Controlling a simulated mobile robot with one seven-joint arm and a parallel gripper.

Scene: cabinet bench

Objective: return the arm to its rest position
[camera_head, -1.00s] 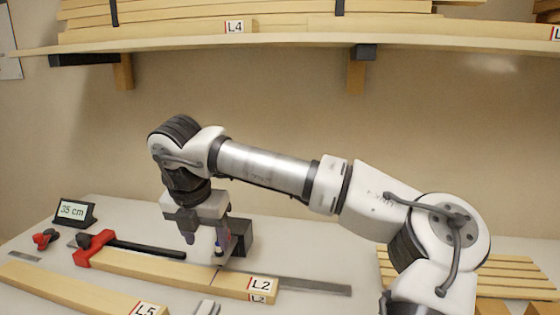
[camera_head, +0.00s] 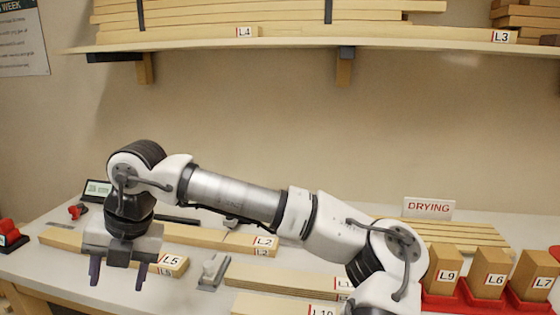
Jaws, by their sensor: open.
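My gripper (camera_head: 117,275) hangs at the lower left of the head view, its two fingers pointing down and spread apart with nothing between them. It is in front of the board labelled L5 (camera_head: 172,262) and hides part of it. My arm reaches from the lower right across the bench to the gripper, with its elbow side low. The board labelled L2 (camera_head: 225,240) lies behind the gripper and is partly hidden by the arm.
Several boards lie on the white bench (camera_head: 190,295). A grey tool (camera_head: 213,271) lies beside L5. Blocks L9 (camera_head: 444,270), L6 (camera_head: 490,271) and L7 (camera_head: 533,274) stand in red trays at the right, near a DRYING sign (camera_head: 428,208). A loaded shelf (camera_head: 290,43) runs above.

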